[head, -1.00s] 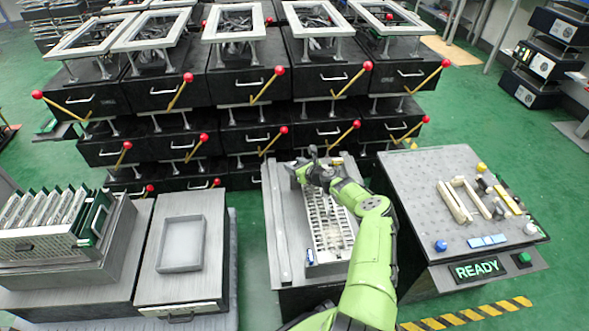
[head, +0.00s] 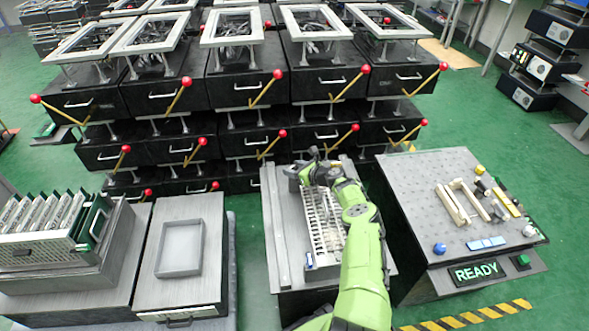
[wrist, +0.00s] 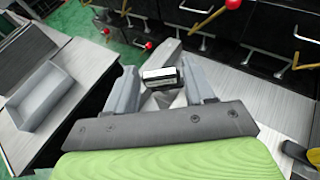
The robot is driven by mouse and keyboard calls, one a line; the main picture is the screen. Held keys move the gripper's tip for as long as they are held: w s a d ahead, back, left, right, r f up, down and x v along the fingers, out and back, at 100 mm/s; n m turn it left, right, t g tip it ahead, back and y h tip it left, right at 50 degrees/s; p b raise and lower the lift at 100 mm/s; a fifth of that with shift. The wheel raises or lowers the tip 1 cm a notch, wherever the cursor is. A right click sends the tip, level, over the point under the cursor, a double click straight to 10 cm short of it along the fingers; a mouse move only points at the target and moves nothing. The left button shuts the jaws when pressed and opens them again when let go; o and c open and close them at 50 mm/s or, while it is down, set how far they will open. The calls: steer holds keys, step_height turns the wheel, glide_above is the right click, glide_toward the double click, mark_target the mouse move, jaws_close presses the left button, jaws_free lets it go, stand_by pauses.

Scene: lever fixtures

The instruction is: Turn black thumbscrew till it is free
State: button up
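My gripper (head: 311,170) is over the far end of the slotted white chassis (head: 323,222) on the middle bench. In the wrist view my gripper (wrist: 160,78) shows two grey fingers standing apart. A small dark block with a pale face (wrist: 160,76) shows between them, with a narrow gap on each side; I cannot tell whether it is touched. I cannot make out the black thumbscrew clearly in either view; my gripper and arm cover part of the chassis's far end.
A grey tray (head: 181,246) and a rack of cards (head: 45,225) stand left. A perforated bench (head: 425,195) with loose parts and a READY sign (head: 476,271) stands right. Black drawer units with red-knobbed levers (head: 278,74) stand close behind. A yellow-and-black object (wrist: 302,155) shows in the wrist view.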

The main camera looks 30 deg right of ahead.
steer(key=shift+o, duration=1.4)
steer(key=p+v, duration=0.8)
steer(key=v, duration=0.7)
steer(key=shift+w+r+p, duration=0.15)
steer(key=shift+r+p, duration=0.05)
steer(key=shift+p, duration=0.15)
steer(key=shift+s, duration=0.45)
